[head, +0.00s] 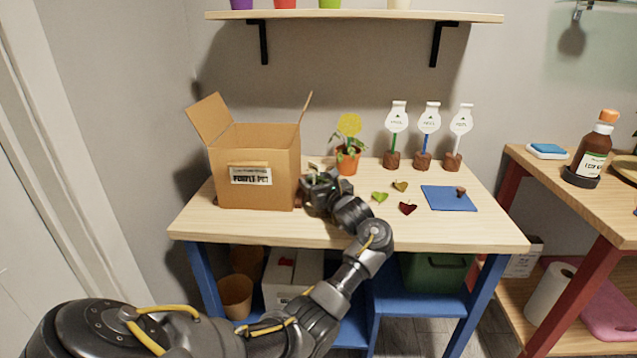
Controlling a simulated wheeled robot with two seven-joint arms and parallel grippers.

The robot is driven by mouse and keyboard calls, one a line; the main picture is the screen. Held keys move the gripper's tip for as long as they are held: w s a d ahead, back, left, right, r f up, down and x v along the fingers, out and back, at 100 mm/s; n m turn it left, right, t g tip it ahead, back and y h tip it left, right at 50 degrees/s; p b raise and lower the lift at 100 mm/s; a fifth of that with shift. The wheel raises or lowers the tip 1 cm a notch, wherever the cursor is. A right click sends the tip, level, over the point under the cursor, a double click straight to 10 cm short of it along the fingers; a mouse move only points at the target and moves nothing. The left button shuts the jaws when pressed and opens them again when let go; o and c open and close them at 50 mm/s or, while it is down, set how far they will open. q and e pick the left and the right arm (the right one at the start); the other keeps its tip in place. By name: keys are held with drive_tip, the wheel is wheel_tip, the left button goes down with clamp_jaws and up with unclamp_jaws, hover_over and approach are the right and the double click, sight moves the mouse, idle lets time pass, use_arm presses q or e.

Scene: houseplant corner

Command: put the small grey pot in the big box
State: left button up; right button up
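The big box (233,151) is an open cardboard carton with raised flaps and a front label, standing at the left of the wooden table. My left gripper (316,180) is just right of the box, low over the table, with its fingers pointing away from me. Its fingers are small and dark, and I cannot tell whether they are open or shut. I cannot make out the small grey pot; the gripper and wrist may hide it. The inside of the box is mostly hidden by its front wall. My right gripper is not in view.
An orange pot (347,163) with a yellow flower stands just behind my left gripper. Several white tags stand in brown bases at the back. Leaf-shaped pieces (408,208) and a blue mat (449,199) lie to the right. The table's front right is clear.

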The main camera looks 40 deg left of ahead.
use_arm(q)
drive_tip(key=shift+o, duration=0.9)
drive_tip(key=shift+r, duration=0.15)
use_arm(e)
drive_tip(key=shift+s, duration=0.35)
